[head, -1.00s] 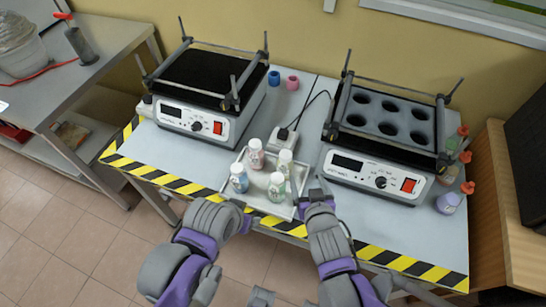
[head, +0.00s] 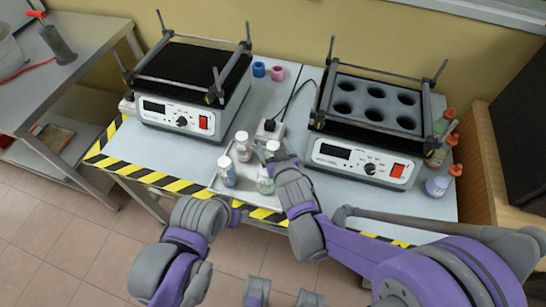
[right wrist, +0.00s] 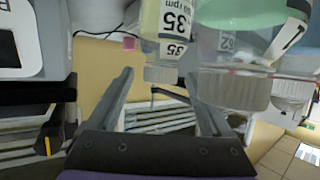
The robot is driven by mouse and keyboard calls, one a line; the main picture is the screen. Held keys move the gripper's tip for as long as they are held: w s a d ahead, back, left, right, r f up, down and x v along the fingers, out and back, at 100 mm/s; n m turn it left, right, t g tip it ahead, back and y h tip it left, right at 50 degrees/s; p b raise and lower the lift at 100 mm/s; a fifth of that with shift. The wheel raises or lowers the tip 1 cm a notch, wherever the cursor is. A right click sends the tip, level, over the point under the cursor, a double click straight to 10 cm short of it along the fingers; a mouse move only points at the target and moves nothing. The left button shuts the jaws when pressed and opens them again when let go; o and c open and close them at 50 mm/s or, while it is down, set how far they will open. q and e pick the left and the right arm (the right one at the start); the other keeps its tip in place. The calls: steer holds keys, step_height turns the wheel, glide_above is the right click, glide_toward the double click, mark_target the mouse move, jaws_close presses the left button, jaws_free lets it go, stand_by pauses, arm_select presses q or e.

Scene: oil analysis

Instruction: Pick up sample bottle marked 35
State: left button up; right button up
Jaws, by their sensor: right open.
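The bottle marked 35 (right wrist: 172,35) shows in the right wrist view with a pale yellow body, a white label and a whitish cap. It appears upside down there, beyond and roughly between the two fingers of my right gripper (right wrist: 165,92). The gripper is open, with nothing clasped. In the head view my right gripper (head: 278,157) is over the right side of the bottle tray (head: 214,186) and partly hides the bottles there. My left gripper (head: 240,212) is by the tray's front edge; its jaws are too unclear to judge.
Other bottles stand close by: a pinkish one (head: 243,148), a blue one (head: 227,174) and a greenish one (head: 265,183). Two shaker machines (head: 185,85) (head: 368,125) flank the tray. Red-capped bottles (head: 437,186) stand at the right.

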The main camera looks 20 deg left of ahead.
steer(key=shift+w+a+f, duration=0.2)
steer(key=shift+w, duration=0.15)
steer(key=shift+c, duration=0.3)
jaws_close()
stand_by(1.0)
